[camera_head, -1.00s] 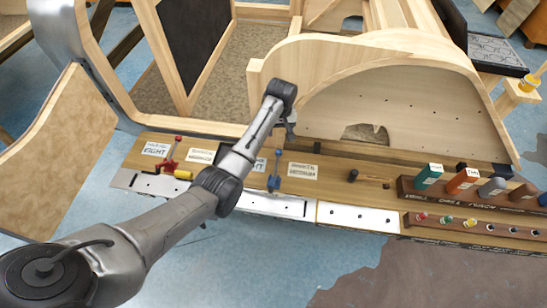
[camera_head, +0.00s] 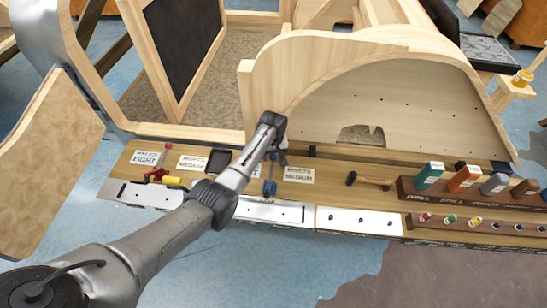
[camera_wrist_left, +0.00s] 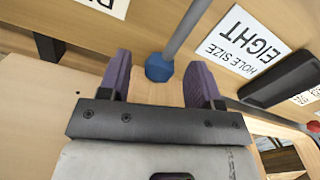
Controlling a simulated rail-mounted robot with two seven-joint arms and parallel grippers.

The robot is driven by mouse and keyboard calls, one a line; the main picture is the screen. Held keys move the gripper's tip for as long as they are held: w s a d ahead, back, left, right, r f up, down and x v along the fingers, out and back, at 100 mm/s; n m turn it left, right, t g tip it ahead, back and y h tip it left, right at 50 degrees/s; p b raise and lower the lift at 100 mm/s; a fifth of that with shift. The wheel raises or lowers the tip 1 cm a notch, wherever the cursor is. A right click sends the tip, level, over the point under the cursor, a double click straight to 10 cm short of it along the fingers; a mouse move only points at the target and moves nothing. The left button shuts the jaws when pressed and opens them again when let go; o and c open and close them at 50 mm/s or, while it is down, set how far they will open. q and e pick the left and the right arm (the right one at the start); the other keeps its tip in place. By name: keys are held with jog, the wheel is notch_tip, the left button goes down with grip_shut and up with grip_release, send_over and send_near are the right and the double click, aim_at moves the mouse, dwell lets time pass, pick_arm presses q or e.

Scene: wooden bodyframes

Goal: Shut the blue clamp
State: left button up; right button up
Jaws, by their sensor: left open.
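The blue clamp (camera_head: 269,187) stands on the wooden bench strip, by the back edge of a white metal plate. Part of it is hidden behind my left gripper (camera_head: 282,155) and wrist. My left gripper is open, at the clamp's upper end. In the left wrist view, the gripper (camera_wrist_left: 160,80) has its two purple-padded fingers apart. A blue knob (camera_wrist_left: 158,68) on a grey rod shows between the fingertips, nearer the left finger's side. I cannot tell whether a finger touches it. My right gripper is not in view.
A red clamp (camera_head: 160,172) with a yellow part stands to the left. A large arched wooden frame (camera_head: 365,85) rises close behind the gripper.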

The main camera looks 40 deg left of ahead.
pick_arm(q)
jog(key=shift+f, duration=0.35)
jog(key=shift+c, duration=0.4)
grip_shut()
